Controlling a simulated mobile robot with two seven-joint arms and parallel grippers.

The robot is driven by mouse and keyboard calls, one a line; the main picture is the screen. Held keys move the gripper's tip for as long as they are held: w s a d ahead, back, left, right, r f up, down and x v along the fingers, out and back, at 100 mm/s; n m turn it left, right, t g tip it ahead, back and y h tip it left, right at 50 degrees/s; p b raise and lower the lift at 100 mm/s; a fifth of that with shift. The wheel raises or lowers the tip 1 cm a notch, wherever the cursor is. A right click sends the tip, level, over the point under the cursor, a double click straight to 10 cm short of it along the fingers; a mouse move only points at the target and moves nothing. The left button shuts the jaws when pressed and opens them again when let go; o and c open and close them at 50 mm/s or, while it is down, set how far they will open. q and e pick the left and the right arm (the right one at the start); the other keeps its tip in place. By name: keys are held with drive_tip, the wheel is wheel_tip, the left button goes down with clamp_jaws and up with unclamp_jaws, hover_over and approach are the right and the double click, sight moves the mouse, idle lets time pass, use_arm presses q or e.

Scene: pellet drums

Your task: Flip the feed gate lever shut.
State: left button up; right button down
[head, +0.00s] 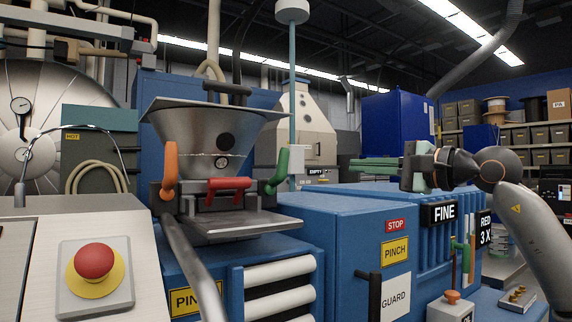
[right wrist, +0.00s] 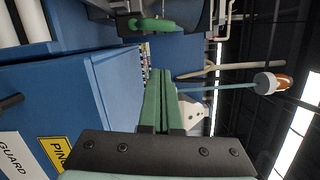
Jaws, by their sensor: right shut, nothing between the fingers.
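A steel hopper (head: 215,130) stands on the blue machine. At its base are an orange handle (head: 170,168) on the left, a red handle (head: 229,184) lying across the front, and a green handle (head: 280,170) on the right. I cannot tell for sure which of them is the feed gate lever. My right gripper (head: 354,162) is to the right of the green handle, apart from it, its fingers pointing left. In the right wrist view, its green fingers (right wrist: 160,75) are together and empty, with the green handle (right wrist: 150,24) beyond them. My left gripper is out of view.
A blue machine housing (head: 345,225) with PINCH and GUARD signs lies below and in front of my right gripper. A teal pole (head: 292,90) rises behind the green handle. A red stop button (head: 94,262) sits at front left. Open air separates my fingers from the hopper.

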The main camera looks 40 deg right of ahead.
sight(278, 170)
drive_tip(key=w+p, duration=0.5)
drive_tip(key=p, duration=0.1)
drive_tip(key=w+r+p, duration=0.1)
drive_tip(key=w+p, duration=0.2)
drive_tip(key=shift+w+a, duration=0.35)
use_arm(q)
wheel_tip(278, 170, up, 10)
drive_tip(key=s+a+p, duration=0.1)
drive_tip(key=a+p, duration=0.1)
drive_tip(key=p, duration=0.3)
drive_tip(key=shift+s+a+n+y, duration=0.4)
use_arm(e)
drive_tip(key=w+a, duration=0.3)
drive_tip(key=shift+w+a, duration=0.1)
drive_tip(key=shift+w, duration=0.2)
